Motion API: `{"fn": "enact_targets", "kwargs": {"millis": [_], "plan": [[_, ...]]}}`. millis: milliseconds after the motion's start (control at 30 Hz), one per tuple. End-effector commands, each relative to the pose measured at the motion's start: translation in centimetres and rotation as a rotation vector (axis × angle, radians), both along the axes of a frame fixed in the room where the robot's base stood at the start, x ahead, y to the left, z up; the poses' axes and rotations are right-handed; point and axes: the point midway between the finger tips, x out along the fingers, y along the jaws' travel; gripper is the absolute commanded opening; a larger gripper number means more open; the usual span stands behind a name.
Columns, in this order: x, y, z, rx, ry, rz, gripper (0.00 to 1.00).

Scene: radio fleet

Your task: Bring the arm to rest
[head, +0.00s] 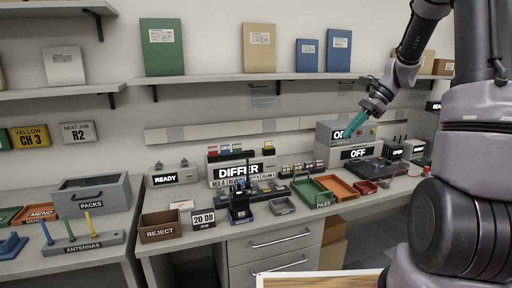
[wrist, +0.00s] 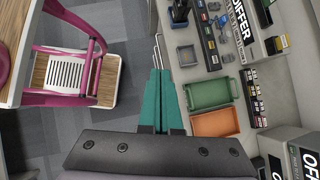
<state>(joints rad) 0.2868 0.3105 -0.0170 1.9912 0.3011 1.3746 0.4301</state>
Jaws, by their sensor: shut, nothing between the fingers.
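My gripper (head: 355,124) is in the head view at the right, in the air above the bench (head: 270,218) and in front of the grey "OFF" box (head: 345,153). Its teal fingers (wrist: 160,103) show at the middle of the wrist view, lying together with nothing between them. In the wrist view they point toward the bench edge, left of the green tray. My arm comes in from the upper right of the head view.
A green "PASS" tray (head: 311,191), an orange tray (head: 337,188) and a brown "REJECT" bin (head: 160,227) stand on the bench. A shelf (head: 230,79) runs above. A pink-framed cart (wrist: 75,60) stands on the floor in the wrist view.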

Motion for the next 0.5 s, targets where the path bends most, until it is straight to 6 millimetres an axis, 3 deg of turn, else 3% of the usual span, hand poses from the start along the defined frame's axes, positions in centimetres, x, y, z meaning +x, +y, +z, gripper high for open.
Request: {"fn": "enact_targets", "kwargs": {"millis": [33,200,500], "plan": [[-1.3,0.8,1.9,-0.042,-0.065,0.055,0.00],[-5.5,2.4,6.3,-0.186,-0.268,0.237,0.00],[-13.6,4.2,11.6,-0.446,-0.621,0.552,0.00]]}}
